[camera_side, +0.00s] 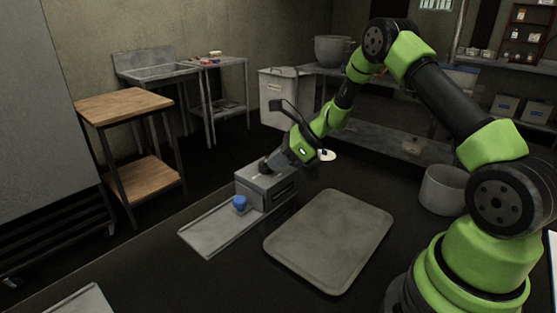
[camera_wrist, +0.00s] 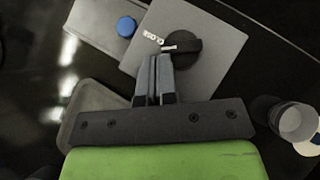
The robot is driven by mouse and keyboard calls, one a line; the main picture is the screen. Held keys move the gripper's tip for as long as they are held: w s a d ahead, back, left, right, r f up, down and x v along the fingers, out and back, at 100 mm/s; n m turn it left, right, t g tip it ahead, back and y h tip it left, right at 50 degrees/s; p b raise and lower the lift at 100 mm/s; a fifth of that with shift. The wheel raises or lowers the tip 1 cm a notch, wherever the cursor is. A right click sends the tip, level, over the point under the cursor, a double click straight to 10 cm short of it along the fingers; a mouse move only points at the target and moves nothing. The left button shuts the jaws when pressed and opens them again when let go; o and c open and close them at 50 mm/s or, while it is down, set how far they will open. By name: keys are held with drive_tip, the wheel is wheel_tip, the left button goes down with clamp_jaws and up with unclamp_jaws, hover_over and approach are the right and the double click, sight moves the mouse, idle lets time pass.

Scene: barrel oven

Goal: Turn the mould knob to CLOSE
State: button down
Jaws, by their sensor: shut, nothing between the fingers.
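The mould box (camera_side: 252,191) is a grey metal block on the dark table; its flat top (camera_wrist: 215,70) fills the upper middle of the wrist view. The black round mould knob (camera_wrist: 187,55) sits on that top. A pale pointer mark on the knob's left side lies close to the white CLOSE label (camera_wrist: 152,38). My gripper (camera_wrist: 158,60) is shut and empty, its fingertips beside the knob's left edge, just below the label in the picture. I cannot tell whether they touch the knob. In the side view my gripper (camera_side: 277,159) is low over the box, partly hiding the knob.
A blue round piece (camera_side: 240,203) stands on the metal tray (camera_side: 212,232) in front of the box. A flat grey tray (camera_side: 330,240) lies to the right. A round metal pot (camera_side: 443,188) stands farther right. Dark table surface is clear between them.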

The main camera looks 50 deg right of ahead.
drive_tip(key=shift+a, duration=0.45)
drive_tip(key=shift+w+a, duration=0.15)
drive_tip(key=shift+a, duration=0.2)
drive_tip(key=shift+w+a, duration=0.15)
drive_tip(key=shift+a, duration=0.05)
idle(0.4)
idle(0.4)
